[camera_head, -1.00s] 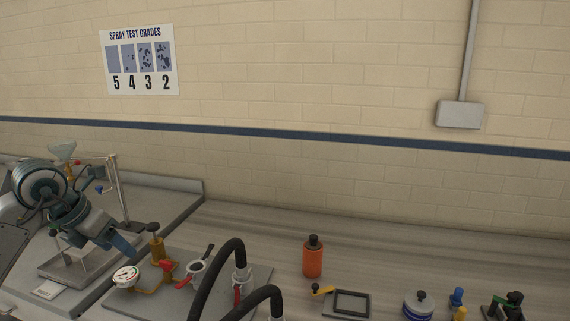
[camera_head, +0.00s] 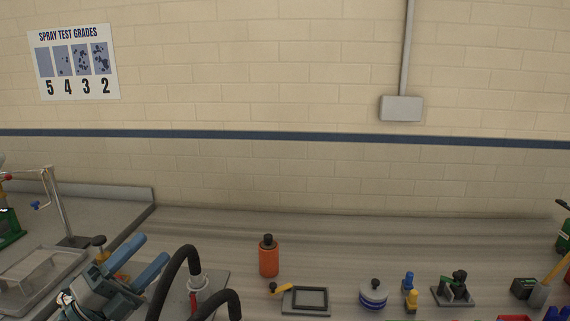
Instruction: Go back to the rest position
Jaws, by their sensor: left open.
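My left gripper (camera_head: 151,248) shows at the lower left of the head view. Its two blue fingers are spread apart, point up and to the right, and hold nothing that I can see. It is in front of the brass valve fitting (camera_head: 99,245) and gauge assembly, and hides most of it. Black hoses (camera_head: 181,262) arch up just to its right. My right gripper is not in view.
An orange bottle (camera_head: 268,258), a framed tool with a yellow handle (camera_head: 305,299) and a blue-and-white round container (camera_head: 373,294) stand on the bench. A grey tray and stand (camera_head: 40,272) are at left. The bench's back strip is clear.

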